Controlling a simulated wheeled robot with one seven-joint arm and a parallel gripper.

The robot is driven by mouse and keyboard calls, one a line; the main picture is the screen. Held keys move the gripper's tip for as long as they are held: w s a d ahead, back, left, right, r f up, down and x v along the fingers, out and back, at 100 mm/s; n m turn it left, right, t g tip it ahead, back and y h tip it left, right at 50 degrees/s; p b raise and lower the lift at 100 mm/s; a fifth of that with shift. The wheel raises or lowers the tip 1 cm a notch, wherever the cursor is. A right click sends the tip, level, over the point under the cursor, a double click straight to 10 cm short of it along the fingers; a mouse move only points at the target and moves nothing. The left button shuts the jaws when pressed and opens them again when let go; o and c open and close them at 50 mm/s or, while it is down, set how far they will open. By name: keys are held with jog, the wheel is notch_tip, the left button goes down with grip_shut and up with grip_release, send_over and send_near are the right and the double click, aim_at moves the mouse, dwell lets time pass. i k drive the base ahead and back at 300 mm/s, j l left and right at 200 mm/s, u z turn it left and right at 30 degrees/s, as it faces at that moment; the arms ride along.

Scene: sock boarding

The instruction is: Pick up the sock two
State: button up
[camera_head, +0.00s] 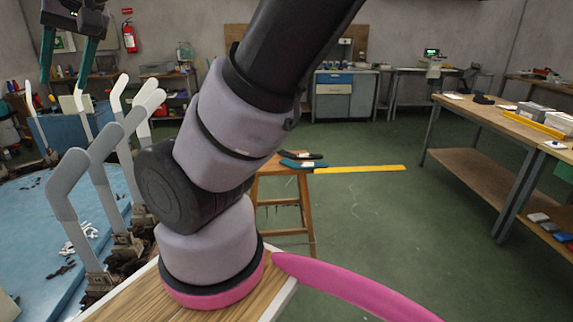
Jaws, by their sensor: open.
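My gripper (64,82) hangs at the top left, above the white leg-shaped forms. Its two dark teal fingers are apart, with nothing seen between them. On a wooden stool (268,169) in the middle lie flat, sock-like pieces: a dark one (302,155) and a teal one (300,164) with a pale patch. I cannot tell which piece is sock two. My gripper is well to the left of the stool, and my arm hides part of the stool.
Several white leg-shaped forms (72,200) stand on dark mounts by a blue surface (30,245) at left. A long pink curved piece (350,288) crosses the front. A workbench (500,125) stands at right. The green floor (400,220) between is clear.

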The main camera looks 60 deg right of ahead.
aim_at(291, 164)
jog(key=z, duration=2.1)
jog(key=u, duration=3)
jog(key=z, duration=3)
jog(key=i, duration=0.25)
jog(key=j+u, duration=0.05)
jog(key=j, duration=0.05)
